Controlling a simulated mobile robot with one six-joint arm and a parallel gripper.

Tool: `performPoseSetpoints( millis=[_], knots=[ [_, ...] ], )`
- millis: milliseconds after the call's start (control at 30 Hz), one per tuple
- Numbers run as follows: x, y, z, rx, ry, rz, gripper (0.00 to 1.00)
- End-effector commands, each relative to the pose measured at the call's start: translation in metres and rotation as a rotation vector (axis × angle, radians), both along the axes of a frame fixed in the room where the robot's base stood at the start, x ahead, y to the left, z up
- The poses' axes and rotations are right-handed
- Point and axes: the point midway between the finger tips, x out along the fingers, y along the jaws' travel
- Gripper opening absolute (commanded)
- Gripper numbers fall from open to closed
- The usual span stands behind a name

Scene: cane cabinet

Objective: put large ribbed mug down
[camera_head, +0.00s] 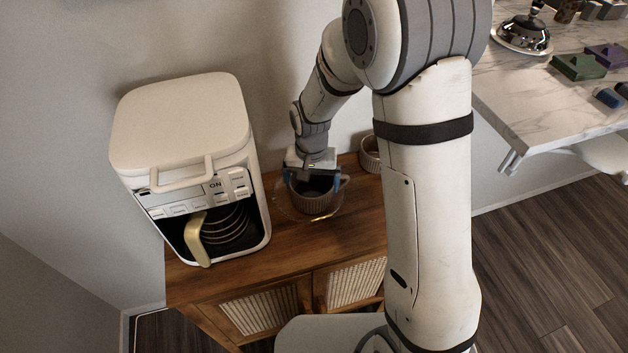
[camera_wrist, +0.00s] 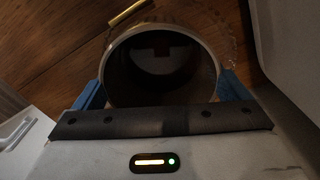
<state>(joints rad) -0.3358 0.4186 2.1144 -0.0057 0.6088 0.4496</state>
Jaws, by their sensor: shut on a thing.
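The large ribbed mug (camera_head: 314,201) is grey-brown and upright over a clear glass saucer (camera_head: 283,208) on the wooden cabinet top. My gripper (camera_head: 316,181) is above it, with its blue fingers closed on the mug's two sides. In the wrist view the mug's round dark opening (camera_wrist: 162,65) fills the space between the blue fingers. The saucer's patterned edge shows at upper right in the wrist view (camera_wrist: 222,38). I cannot tell whether the mug's base touches the saucer.
A cream coffee maker (camera_head: 185,125) with a gold-handled carafe stands left of the mug. Another ribbed mug (camera_head: 370,154) stands behind to the right, partly hidden by my arm. The cabinet top (camera_head: 290,252) is clear in front. A marble table (camera_head: 545,105) with several objects is at right.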

Motion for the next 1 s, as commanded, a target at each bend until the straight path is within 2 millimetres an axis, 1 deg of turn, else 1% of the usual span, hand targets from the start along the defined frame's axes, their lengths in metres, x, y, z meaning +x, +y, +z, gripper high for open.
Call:
performPoseSetpoints(
  millis=[133,167,200,433,567,667,900,1000],
  knots=[
    [0.001,0.0,-0.003,0.0,-0.001,0.0,0.54],
    [0.0,0.0,-0.004,0.0,0.0,-0.001,0.96],
    [0.0,0.0,-0.003,0.0,0.0,-0.001,0.99],
    [0.0,-0.001,-0.002,0.0,0.0,-0.001,1.0],
    [0.001,0.0,0.005,0.001,-0.002,-0.001,1.0],
    [0.001,0.0,0.021,0.001,-0.005,-0.002,1.0],
    [0.001,0.0,0.073,0.002,-0.005,-0.002,1.0],
    [0.001,-0.001,0.093,0.002,-0.004,-0.002,1.0]
  ],
)
